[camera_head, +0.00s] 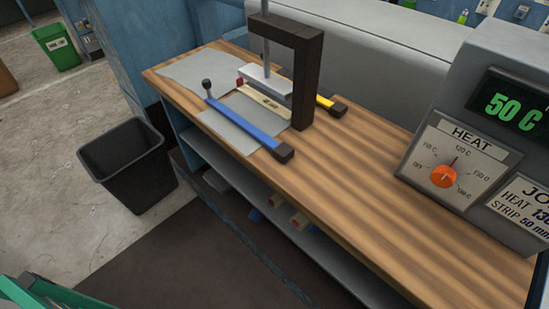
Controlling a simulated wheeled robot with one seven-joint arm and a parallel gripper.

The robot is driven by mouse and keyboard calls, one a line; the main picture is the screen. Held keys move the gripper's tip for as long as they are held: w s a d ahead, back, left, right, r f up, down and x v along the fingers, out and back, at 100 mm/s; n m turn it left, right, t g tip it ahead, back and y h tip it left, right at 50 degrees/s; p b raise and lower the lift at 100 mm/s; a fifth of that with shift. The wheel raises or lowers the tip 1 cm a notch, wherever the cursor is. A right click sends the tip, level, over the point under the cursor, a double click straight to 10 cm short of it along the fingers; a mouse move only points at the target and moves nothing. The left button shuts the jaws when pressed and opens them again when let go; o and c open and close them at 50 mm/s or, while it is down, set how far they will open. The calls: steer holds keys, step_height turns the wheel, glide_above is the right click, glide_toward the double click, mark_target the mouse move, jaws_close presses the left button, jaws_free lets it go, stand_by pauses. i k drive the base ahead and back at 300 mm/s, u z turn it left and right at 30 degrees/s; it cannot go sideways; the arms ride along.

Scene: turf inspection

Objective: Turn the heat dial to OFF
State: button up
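The heat dial (444,177) is an orange round knob on a pale plate marked HEAT, on the front of a grey machine (505,55) at the right. The OFF mark (418,166) is at the left of the knob. A green display (513,112) above reads 50 C.
A wooden bench (330,185) carries a dark press frame (305,75), a grey sheet, and blue (245,125) and yellow bars. The bench top before the dial is clear. A black bin (125,165) stands left of the bench. A green object (45,295) is cut off at lower left.

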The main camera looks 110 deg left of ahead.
mark_target(444, 177)
steer(key=u, duration=0.25)
steer(key=i, duration=0.05)
steer(key=u, duration=2.9)
